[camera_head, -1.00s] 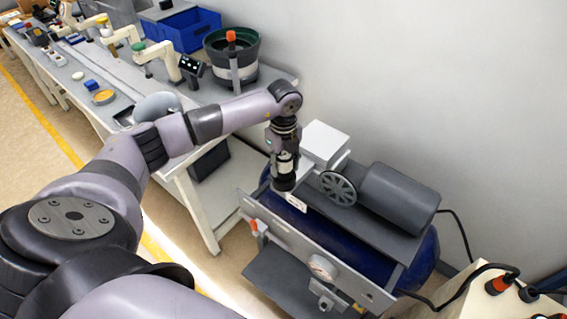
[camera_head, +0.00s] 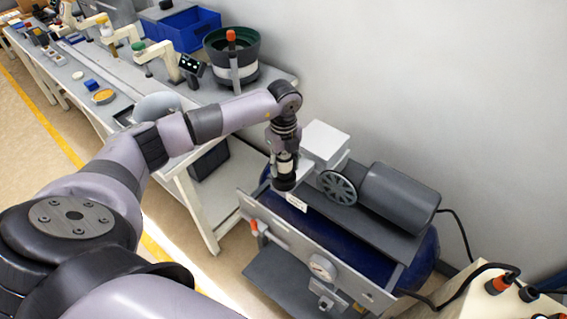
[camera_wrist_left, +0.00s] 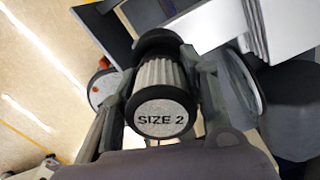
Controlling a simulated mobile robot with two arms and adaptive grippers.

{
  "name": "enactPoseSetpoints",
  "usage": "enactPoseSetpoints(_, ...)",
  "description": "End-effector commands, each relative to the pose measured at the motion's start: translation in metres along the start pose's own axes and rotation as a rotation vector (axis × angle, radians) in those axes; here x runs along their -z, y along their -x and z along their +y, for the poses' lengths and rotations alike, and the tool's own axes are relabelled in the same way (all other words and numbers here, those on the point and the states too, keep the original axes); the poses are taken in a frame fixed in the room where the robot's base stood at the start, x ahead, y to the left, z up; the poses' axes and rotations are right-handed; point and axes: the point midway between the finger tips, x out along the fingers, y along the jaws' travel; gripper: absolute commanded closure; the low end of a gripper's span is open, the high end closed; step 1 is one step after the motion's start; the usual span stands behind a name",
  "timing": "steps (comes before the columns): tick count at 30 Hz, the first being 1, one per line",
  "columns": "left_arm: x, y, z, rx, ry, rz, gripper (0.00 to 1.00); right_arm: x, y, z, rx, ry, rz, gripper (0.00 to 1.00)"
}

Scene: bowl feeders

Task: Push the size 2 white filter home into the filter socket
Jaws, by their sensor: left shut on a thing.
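The size 2 filter (camera_wrist_left: 164,111) is a pale ribbed cylinder with a dark rim and "SIZE 2" on its end face, seen in the left wrist view. My left gripper (camera_wrist_left: 162,78) is shut on it, one finger on each side. A dark round part (camera_wrist_left: 158,42) sits right beyond the filter's far end; it looks like the filter socket, and I cannot tell how deep the filter sits in it. In the head view my left gripper (camera_head: 284,172) points down beside the compressor's white box, and the filter there is hard to make out. My right gripper is not in view.
The compressor has a white box (camera_head: 324,143), a spoked wheel (camera_head: 337,188), a grey motor (camera_head: 398,199) and a blue tank (camera_head: 429,255). A gauge (camera_head: 322,268) is on its front panel. A workbench (camera_head: 125,77) with a bowl feeder (camera_head: 232,59) stands at the upper left.

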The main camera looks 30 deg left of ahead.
Motion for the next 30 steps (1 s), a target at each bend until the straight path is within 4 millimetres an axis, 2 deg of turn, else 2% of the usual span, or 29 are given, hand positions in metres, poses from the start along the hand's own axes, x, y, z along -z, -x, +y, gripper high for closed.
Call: enactPoseSetpoints(30, 0.0002, -0.0094, -0.0002, 0.000, 0.000, 0.000, 0.93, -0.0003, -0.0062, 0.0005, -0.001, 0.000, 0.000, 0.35)
